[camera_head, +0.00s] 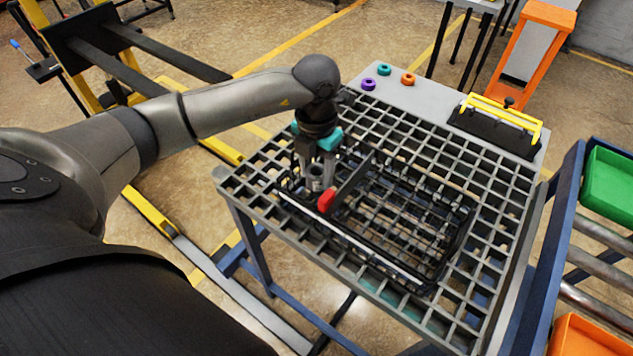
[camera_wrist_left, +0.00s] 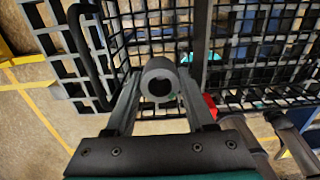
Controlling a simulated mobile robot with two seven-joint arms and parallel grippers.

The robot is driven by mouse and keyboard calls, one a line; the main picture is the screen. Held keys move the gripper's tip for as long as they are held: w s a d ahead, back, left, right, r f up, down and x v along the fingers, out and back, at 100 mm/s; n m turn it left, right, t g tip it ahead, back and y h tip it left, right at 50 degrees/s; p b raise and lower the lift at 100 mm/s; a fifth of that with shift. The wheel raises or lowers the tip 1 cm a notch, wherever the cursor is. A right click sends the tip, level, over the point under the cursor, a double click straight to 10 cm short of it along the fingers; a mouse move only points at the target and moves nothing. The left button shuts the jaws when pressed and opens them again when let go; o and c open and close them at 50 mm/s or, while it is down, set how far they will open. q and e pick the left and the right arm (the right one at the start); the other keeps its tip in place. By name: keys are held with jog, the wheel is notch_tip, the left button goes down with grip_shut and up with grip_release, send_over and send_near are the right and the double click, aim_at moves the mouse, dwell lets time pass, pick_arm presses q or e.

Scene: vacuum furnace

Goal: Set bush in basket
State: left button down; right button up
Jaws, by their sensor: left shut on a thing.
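My left gripper (camera_head: 318,180) points down over the left part of the black wire basket (camera_head: 440,270). It is shut on a grey bush (camera_wrist_left: 160,72), a short thick ring whose hole shows clearly between the fingers in the left wrist view. The bush looks to be inside or just above the basket's left end; its exact height is unclear. The basket stands on a grey grid-top table (camera_head: 500,205). A dark bar handle with a red end (camera_head: 326,201) crosses above the basket, close to the gripper's right side. My right gripper is not in view.
Teal (camera_head: 384,69), purple (camera_head: 368,84) and orange (camera_head: 408,79) rings lie on the table's plain far strip. A black fixture with a yellow handle (camera_head: 505,112) sits at the far right corner. Green (camera_head: 608,185) and orange (camera_head: 590,338) bins stand right of the table.

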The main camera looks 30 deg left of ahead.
aim_at(316, 185)
pick_arm(q)
jog(key=shift+f, duration=1.9)
jog(key=shift+f, duration=0.1)
jog(key=c, duration=0.5)
grip_release()
notch_tip(316, 185, up, 12)
jog(key=shift+r+b, duration=0.15)
jog(key=shift+b, duration=0.2)
